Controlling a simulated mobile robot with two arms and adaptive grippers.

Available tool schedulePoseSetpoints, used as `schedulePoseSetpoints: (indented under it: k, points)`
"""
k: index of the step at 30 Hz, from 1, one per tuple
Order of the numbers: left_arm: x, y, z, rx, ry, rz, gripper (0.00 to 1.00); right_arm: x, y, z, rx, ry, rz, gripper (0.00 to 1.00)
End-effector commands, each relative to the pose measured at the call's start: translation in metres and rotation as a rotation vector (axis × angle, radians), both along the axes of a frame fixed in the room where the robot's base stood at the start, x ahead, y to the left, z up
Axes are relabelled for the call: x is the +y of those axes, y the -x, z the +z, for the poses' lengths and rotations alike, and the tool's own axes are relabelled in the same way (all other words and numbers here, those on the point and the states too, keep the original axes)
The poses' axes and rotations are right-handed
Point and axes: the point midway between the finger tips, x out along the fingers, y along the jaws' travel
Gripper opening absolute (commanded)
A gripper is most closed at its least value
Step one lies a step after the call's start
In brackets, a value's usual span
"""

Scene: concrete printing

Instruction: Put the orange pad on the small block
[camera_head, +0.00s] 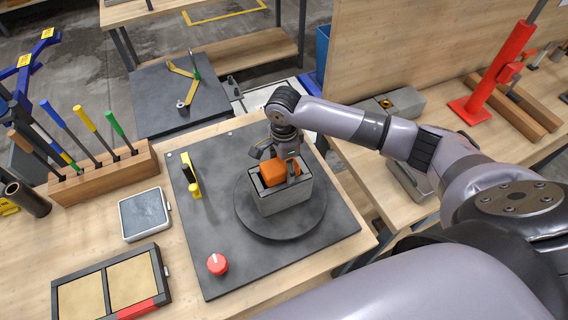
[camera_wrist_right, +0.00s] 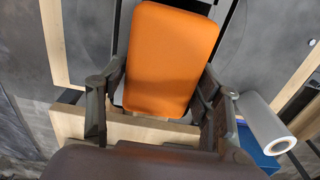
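The orange pad (camera_head: 279,170) shows at my right gripper (camera_head: 276,167), just over the top of the grey block (camera_head: 286,199). In the right wrist view the pad (camera_wrist_right: 170,60) is between the two dark fingers of the right gripper (camera_wrist_right: 160,108), which flank its sides closely. The grey block stands on a dark round turntable (camera_head: 256,222). The gripper hides part of the pad and the block's top, so I cannot tell whether the pad touches the block. My left gripper is not in view.
A red knob (camera_head: 217,264) and a yellow-and-black upright part (camera_head: 192,180) stand on the dark plate (camera_head: 325,240). A wooden tool rack (camera_head: 105,175), a small grey-topped pad (camera_head: 144,214) and a partitioned tray (camera_head: 163,268) are to the left. Another grey block (camera_head: 405,101) lies on the right table.

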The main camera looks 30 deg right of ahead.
Motion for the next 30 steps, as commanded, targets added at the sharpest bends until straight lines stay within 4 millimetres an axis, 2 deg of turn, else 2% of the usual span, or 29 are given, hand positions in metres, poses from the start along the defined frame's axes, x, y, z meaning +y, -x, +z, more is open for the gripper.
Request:
schedulePoseSetpoints:
  k: [5,17,20,30]
  points:
    - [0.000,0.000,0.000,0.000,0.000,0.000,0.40,0.000,0.000,0.000,0.000,0.000,0.000,0.74]
    - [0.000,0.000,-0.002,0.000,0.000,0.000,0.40,0.000,-0.001,0.006,-0.002,0.000,-0.001,0.74]
    - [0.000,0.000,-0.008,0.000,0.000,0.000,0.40,0.000,-0.001,0.019,-0.003,-0.001,0.000,0.74]
    - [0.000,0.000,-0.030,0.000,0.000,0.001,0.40,0.000,-0.002,0.091,-0.006,-0.001,0.000,0.74]
